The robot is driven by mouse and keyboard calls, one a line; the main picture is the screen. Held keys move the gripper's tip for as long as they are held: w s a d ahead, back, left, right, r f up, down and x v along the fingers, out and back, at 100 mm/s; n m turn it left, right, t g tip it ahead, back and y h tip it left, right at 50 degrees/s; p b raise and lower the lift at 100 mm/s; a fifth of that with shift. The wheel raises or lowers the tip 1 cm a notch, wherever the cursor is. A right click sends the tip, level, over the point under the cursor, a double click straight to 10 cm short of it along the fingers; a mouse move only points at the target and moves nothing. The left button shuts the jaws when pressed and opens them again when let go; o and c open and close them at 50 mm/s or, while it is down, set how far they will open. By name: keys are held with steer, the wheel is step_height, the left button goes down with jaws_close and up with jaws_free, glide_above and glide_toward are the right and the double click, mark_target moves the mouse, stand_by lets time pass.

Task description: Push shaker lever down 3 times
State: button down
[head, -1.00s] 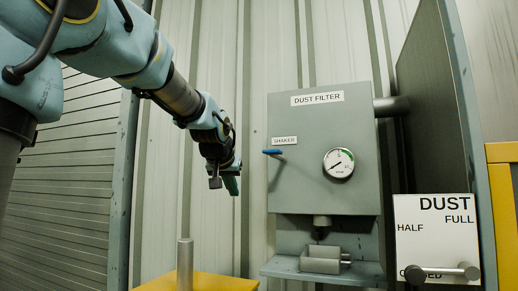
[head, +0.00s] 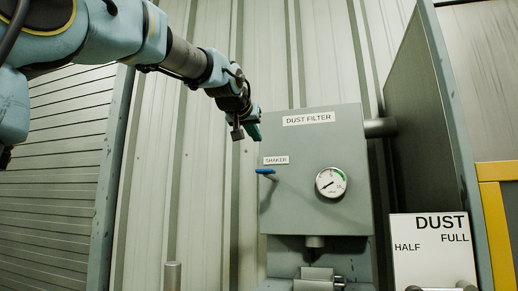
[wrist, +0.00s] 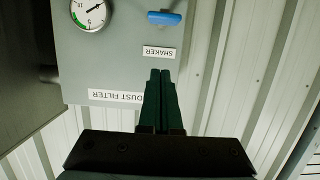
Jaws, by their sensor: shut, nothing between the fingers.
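The shaker lever is a short bar with a blue grip (head: 265,171) at the left edge of the grey dust filter box (head: 290,215), just below the SHAKER label (head: 276,160). In the wrist view, which is upside down, the blue lever (wrist: 164,18) shows beyond the fingertips, past the SHAKER label (wrist: 159,52). My gripper (head: 256,137) is above the lever and apart from it, near the box's upper left corner. Its dark green fingers (wrist: 160,72) are together with nothing between them.
A round gauge (head: 331,182) sits on the box front, right of the lever. A pipe (head: 380,127) leads from the box to a dark panel (head: 425,130). A DUST sign (head: 430,262) stands at lower right. The ribbed wall (head: 200,190) left of the box is clear.

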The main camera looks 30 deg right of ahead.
mark_target(271, 177)
steer(key=w+d+f+p, duration=0.2)
steer(key=w+d, duration=0.1)
steer(key=w+d+f+p, duration=0.2)
steer(key=w+d+f, duration=0.1)
steer(key=shift+w+f+p, duration=0.25)
steer(key=shift+f+p, duration=0.05)
steer(key=shift+f, duration=0.3)
steer(key=shift+f, duration=0.1)
